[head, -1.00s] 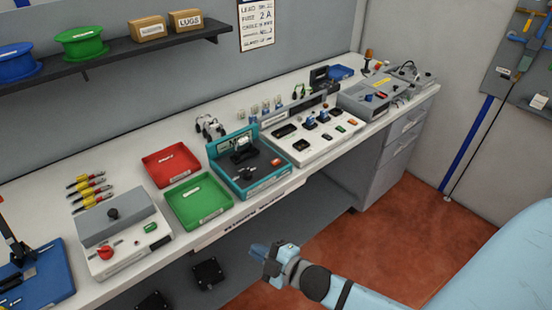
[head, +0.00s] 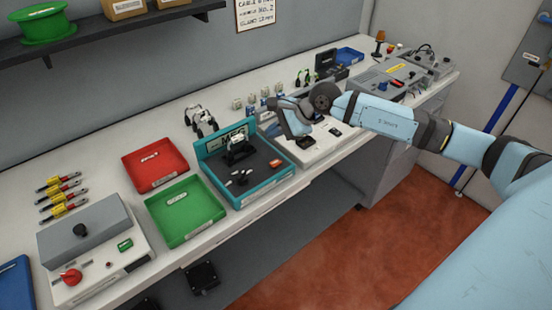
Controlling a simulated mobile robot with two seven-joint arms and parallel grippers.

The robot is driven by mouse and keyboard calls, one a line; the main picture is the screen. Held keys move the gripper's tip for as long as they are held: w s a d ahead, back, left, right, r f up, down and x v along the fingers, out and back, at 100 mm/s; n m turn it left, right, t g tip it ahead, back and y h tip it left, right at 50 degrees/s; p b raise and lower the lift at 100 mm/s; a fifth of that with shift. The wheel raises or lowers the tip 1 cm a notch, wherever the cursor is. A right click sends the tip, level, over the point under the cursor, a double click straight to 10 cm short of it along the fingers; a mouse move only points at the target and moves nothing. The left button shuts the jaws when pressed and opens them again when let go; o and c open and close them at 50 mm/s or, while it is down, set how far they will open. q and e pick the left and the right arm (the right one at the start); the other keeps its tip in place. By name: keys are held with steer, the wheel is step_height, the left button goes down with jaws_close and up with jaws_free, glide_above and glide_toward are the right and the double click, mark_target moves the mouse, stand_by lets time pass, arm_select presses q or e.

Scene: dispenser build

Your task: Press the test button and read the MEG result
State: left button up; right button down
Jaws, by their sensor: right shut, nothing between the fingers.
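No readable MEG result shows in the head view, and I cannot tell which control is the test button. A grey tester-like box (head: 392,76) with a yellow label and small controls stands at the bench's far right end, partly behind my right arm. Another grey box (head: 88,236) at near left has a black knob on its lid, a red knob (head: 71,277) and a small green part (head: 125,245) on its front. My right gripper (head: 272,129) is shut and empty, over the bench by the teal tray's right edge. My left gripper is not in view.
The teal tray (head: 262,197) holds a black fixture and small parts. A green tray (head: 184,240) and a red tray (head: 134,184) lie left of it. A white panel (head: 316,152) with small parts lies partly under my right arm. A shelf (head: 118,34) hangs above.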

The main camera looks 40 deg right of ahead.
steer(key=shift+w+d+r, duration=0.1)
steer(key=shift+w+d, duration=0.1)
steer(key=shift+d, duration=0.25)
steer(key=b, duration=0.4)
glide_above(276, 164)
step_height(276, 164, down, 8)
steer(key=shift+r, duration=0.2)
steer(key=shift+f+b, duration=0.3)
steer(key=shift+f, duration=0.3)
stand_by(1.3)
